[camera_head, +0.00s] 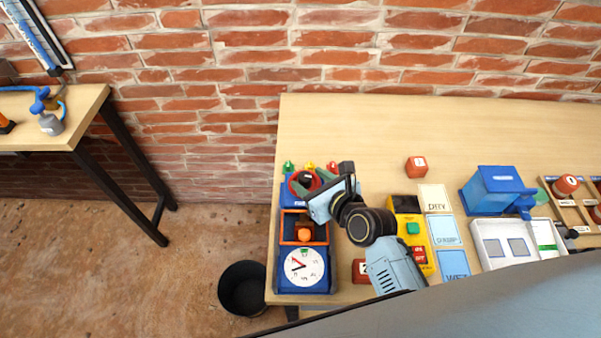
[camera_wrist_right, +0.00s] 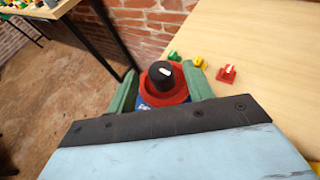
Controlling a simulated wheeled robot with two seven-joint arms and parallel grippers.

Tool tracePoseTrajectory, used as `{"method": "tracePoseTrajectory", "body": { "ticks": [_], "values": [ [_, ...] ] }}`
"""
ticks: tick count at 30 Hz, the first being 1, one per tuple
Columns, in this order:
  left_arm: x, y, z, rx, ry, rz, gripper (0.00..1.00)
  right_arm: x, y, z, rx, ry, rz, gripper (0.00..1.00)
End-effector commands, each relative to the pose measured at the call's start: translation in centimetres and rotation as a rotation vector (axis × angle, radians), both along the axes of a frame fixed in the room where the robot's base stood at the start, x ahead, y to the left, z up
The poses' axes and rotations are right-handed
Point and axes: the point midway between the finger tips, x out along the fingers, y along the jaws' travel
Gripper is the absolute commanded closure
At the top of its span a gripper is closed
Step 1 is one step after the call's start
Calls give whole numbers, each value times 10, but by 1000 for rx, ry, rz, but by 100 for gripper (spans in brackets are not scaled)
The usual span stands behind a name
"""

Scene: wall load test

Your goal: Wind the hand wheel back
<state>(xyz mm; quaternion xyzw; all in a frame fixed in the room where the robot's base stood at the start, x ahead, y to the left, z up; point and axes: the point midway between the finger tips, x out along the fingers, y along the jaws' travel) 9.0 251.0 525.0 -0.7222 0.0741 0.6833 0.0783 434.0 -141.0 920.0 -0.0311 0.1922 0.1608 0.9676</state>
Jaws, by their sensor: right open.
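The hand wheel (camera_head: 293,186) is red with a dark knob and sits at the back of a blue rig at the table's left end. In the right wrist view the red wheel (camera_wrist_right: 172,97) carries a black knob with a white mark. My right gripper (camera_head: 306,180) is open, its green fingers on either side of the wheel and knob. The wrist view shows the fingers (camera_wrist_right: 161,82) apart; whether they touch the wheel I cannot tell. A white dial (camera_head: 301,267) with a red pointer is at the rig's front. My left gripper is not in view.
Green, yellow and red small pieces (camera_head: 310,167) stand just behind the wheel. A red block (camera_head: 416,167), a yellow button box (camera_head: 424,262), cards (camera_head: 443,230) and a blue box (camera_head: 494,190) lie to the right. A black bin (camera_head: 243,288) stands on the floor. The table's back is clear.

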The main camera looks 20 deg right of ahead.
Motion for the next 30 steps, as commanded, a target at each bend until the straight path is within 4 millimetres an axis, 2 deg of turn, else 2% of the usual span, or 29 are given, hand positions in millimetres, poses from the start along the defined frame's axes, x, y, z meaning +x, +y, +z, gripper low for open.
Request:
{"method": "tracePoseTrajectory", "body": {
  "ticks": [3,8,20,30],
  "values": [
    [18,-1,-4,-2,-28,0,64,20,7,-9,-2,-1,2,48],
    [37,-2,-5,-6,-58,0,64,35,12,-16,-2,-1,0,48],
    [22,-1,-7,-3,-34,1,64,42,14,-18,-2,0,1,48],
    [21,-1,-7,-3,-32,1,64,41,14,-18,-2,0,1,92]
  ]
}}
